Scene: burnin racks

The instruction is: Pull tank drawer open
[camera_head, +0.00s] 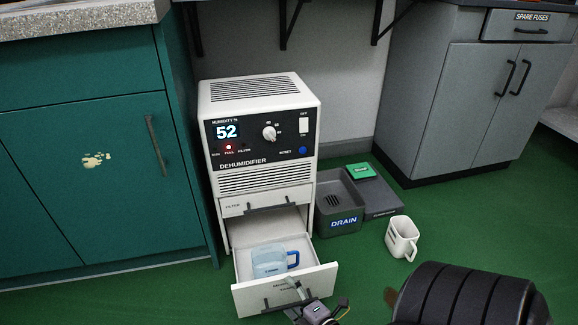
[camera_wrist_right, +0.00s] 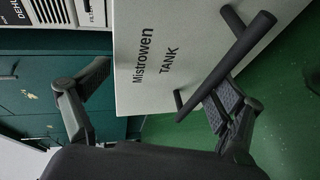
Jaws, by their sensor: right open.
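The white tank drawer (camera_head: 284,290) at the bottom of the dehumidifier (camera_head: 260,145) stands pulled out, with a clear tank (camera_head: 268,262) with a blue handle inside. Its front (camera_wrist_right: 150,95), labelled TANK, fills the middle of the right wrist view. The dark drawer handle (camera_wrist_right: 225,68) runs slantwise there, close by one finger; I cannot tell whether they touch. My right gripper (camera_head: 312,303) is open at the drawer front and hides part of its label and handle in the head view. My left gripper is not in view.
A grey drain bin (camera_head: 338,212) and a dark box with a green item (camera_head: 361,170) stand right of the dehumidifier. A white jug (camera_head: 403,237) is on the green floor. Teal cabinets (camera_head: 80,170) stand close on the left, grey cabinets (camera_head: 470,110) at the back right.

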